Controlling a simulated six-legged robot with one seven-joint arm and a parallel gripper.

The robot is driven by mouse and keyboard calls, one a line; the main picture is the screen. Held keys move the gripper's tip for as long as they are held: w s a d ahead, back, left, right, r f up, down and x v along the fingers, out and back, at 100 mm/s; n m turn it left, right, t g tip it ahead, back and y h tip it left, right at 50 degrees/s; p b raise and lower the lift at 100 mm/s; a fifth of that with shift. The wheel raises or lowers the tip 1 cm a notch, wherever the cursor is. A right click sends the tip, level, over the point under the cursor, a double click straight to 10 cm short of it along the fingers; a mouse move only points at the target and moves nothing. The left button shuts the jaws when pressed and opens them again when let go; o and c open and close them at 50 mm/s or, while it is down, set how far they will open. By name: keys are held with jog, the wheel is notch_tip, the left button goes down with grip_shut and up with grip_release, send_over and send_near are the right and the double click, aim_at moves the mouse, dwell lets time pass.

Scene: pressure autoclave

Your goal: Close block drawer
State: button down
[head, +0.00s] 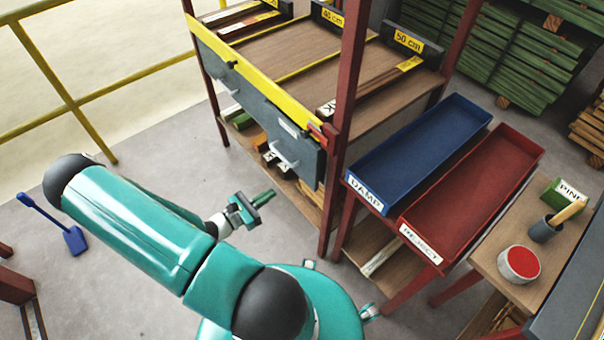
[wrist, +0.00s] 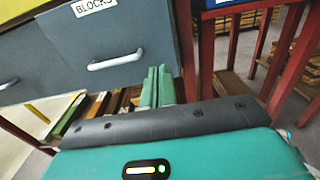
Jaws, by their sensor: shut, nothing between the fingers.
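The block drawer (wrist: 130,35) has a grey front with a white label reading BLOCKS and a pale bar handle (wrist: 115,60). In the head view the drawer front (head: 301,160) is at the right end of the bench's front, under the yellow edge. How far it stands out is hard to tell from these angles. My gripper (head: 268,195) is in front of the bench, to the lower left of the drawer front and apart from it. In the wrist view its green fingers (wrist: 157,76) are together and empty, just right of the handle in the picture.
A red post (head: 342,120) stands right of the drawer. Blue (head: 425,145) and red (head: 480,190) trays lie further right. A lower shelf (head: 300,200) holds wood pieces under the drawers. A blue shovel (head: 72,238) is at left; the floor before the bench is mostly clear.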

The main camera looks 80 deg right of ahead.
jog(key=x, duration=1.3)
jog(key=shift+s+d+r, duration=0.1)
jog(key=shift+s+d, duration=0.15)
jog(key=shift+s, duration=0.05)
jog(key=shift+s+d, duration=0.1)
jog(key=x, duration=0.4)
jog(key=shift+s+d+r, duration=0.1)
jog(key=shift+s+d, duration=0.1)
jog(key=shift+s, duration=0.05)
jog(key=shift+w, duration=0.25)
send_near(310, 169)
jog(key=v, duration=0.3)
